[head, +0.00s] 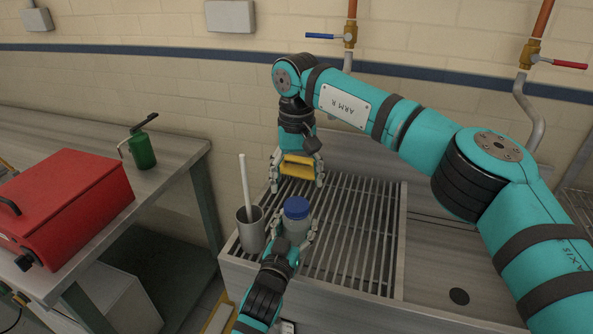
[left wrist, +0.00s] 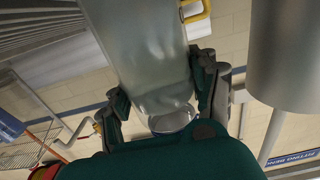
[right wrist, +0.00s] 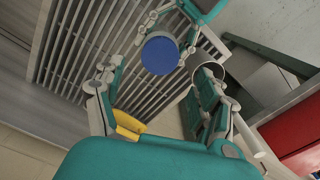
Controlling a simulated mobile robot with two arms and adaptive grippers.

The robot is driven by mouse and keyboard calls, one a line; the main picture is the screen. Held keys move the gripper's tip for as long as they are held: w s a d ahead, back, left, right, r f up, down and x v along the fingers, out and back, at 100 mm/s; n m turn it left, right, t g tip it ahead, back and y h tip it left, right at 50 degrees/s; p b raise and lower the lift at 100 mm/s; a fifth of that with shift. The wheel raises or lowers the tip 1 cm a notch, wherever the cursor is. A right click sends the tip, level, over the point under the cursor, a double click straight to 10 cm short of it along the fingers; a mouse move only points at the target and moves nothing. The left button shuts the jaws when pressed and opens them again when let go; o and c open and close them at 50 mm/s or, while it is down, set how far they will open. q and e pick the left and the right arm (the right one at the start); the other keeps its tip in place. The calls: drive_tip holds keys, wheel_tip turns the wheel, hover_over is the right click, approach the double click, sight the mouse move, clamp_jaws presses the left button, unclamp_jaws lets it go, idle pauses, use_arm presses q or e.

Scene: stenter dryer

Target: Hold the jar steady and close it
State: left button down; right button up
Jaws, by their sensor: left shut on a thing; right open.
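The translucent jar (head: 295,229) stands upright at the front of the slatted rack, with a blue lid (head: 296,207) on top. I cannot tell how tightly the lid sits. My left gripper (head: 292,236) is shut around the jar body from the front. In the left wrist view the clear jar (left wrist: 150,50) runs between its fingers. My right gripper (head: 297,184) is open behind the jar, its fingers pointing down, apart from the lid. In the right wrist view the lid (right wrist: 160,54) shows beyond its spread fingers. A yellow piece (head: 297,166) shows at my right gripper.
A grey metal cup (head: 251,232) holding a white rod stands just left of the jar. The slatted rack (head: 350,225) is clear to the right. A red case (head: 65,205) and a green dispenser bottle (head: 143,150) stand on the left bench.

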sight(297, 204)
drive_tip(key=shift+f, duration=3.2)
